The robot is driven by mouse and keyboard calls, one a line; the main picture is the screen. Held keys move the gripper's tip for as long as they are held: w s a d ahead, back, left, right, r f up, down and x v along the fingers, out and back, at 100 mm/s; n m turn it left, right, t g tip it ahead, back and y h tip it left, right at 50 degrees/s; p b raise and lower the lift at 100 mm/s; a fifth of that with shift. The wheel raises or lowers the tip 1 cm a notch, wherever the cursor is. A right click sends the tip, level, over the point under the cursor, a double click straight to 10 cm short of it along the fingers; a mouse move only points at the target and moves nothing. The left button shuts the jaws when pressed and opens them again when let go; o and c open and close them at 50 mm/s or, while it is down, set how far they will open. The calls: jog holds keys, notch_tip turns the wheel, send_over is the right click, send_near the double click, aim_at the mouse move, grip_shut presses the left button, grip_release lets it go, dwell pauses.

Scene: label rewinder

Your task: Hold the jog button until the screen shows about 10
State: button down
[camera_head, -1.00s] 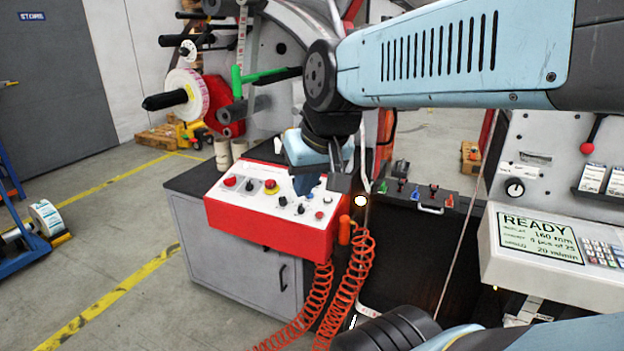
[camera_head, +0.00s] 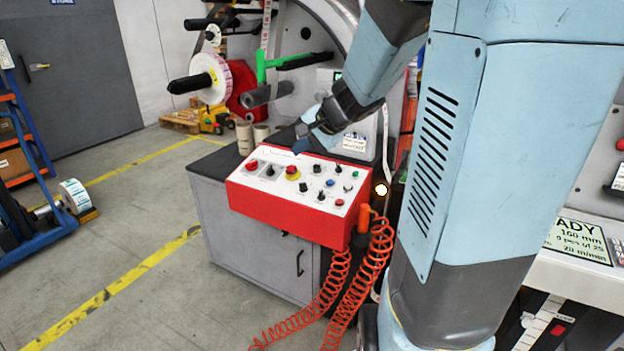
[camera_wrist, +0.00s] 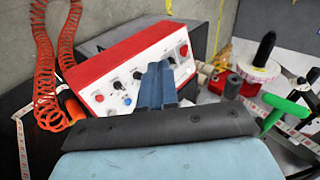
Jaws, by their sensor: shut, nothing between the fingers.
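The control panel (camera_head: 290,207) is a red box with a sloped white face bearing several knobs and buttons. Its labels are too small to read, so I cannot tell which button is jog. A blue button (camera_head: 330,183) sits among black knobs; it also shows in the wrist view (camera_wrist: 127,100). My gripper (camera_head: 299,146) is shut and empty, above the panel's far edge, apart from the buttons. In the wrist view its blue fingers (camera_wrist: 157,84) hide part of the panel face. The screen (camera_head: 580,240) at the right is partly hidden by my arm; "160 mm" and "20 m/min" are readable.
Orange coiled hoses (camera_head: 372,262) hang at the panel's right front. A green lever (camera_head: 264,66) and a label roll (camera_head: 213,78) stand behind. The panel sits on a grey cabinet (camera_head: 250,250). Floor to the left is open, with a blue cart (camera_head: 30,225) at the edge.

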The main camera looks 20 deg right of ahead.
jog(key=w+d+f+m+t+h, duration=0.1)
jog(key=w+d+f+m, duration=0.3)
jog(key=d, duration=0.5)
jog(key=w+d+f+m+t+h, duration=0.1)
jog(key=w+d+f+m, duration=0.4)
jog(key=d, duration=0.5)
jog(key=shift+f+m+t+h, duration=0.3)
jog(key=shift+f+m+h, duration=0.3)
jog(key=shift+f+m, duration=0.5)
jog(key=shift+r, duration=0.1)
jog(key=shift+w+d+f, duration=0.25)
jog(key=shift+d+f, duration=0.05)
jog(key=shift+f, duration=1.1)
jog(key=shift+w+d+f, duration=0.25)
jog(key=shift+d+f, duration=0.05)
jog(key=shift+f, duration=1.1)
jog(key=shift+w+d+f, duration=0.25)
jog(key=shift+d+f, duration=0.05)
jog(key=shift+f, duration=1.1)
jog(key=shift+w+d+f, duration=0.1)
jog(key=shift+d+f, duration=0.05)
jog(key=shift+f, duration=0.55)
jog(key=shift+r, duration=0.1)
jog(key=shift+a+r, duration=0.2)
jog(key=shift+r, duration=0.5)
